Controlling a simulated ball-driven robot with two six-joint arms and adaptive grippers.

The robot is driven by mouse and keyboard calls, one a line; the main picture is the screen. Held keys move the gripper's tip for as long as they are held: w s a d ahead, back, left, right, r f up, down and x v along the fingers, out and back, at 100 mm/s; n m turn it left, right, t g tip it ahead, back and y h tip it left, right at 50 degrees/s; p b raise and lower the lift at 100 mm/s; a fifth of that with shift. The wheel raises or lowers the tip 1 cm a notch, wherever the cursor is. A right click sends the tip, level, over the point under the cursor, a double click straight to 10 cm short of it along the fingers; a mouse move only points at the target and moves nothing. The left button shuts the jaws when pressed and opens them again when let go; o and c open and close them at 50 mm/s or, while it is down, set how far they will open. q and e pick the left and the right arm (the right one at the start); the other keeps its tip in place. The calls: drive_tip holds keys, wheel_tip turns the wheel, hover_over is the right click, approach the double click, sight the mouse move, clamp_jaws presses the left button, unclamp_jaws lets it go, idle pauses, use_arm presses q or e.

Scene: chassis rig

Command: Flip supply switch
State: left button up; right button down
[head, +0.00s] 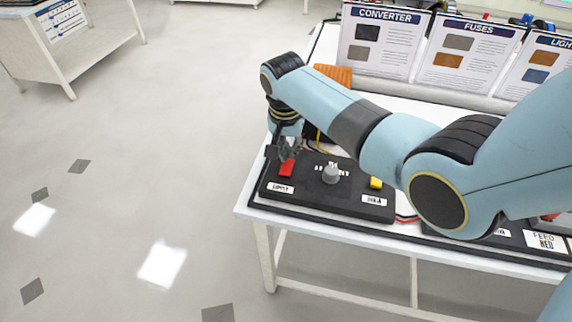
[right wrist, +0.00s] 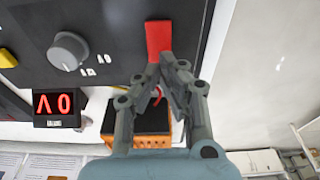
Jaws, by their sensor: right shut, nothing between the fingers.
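The supply switch is a red rocker (head: 286,169) at the left end of a black panel (head: 330,203), above a white label that seems to read SUPPLY (head: 280,188). It also shows in the right wrist view as a red block (right wrist: 158,40). My right gripper (head: 284,154) is shut and empty. Its fingertips are right at the edge of the red switch; in the right wrist view (right wrist: 163,66) they overlap its near end. I cannot tell whether they press on it. My left gripper is not in view.
A grey knob (head: 331,174) and a yellow switch (head: 376,183) sit on the same panel. A red-digit display (right wrist: 56,105) and an orange-and-black box (right wrist: 140,118) are close to the gripper. Signs stand behind, including CONVERTER (head: 384,40). Open floor lies left of the table.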

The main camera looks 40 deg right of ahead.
sight(288, 163)
drive_tip(key=shift+f+b, duration=0.75)
drive_tip(key=shift+f, duration=0.4)
idle(0.5)
wheel_tip(288, 163, up, 7)
drive_tip(key=p, duration=0.8)
drive_tip(key=shift+r, duration=0.1)
idle(0.4)
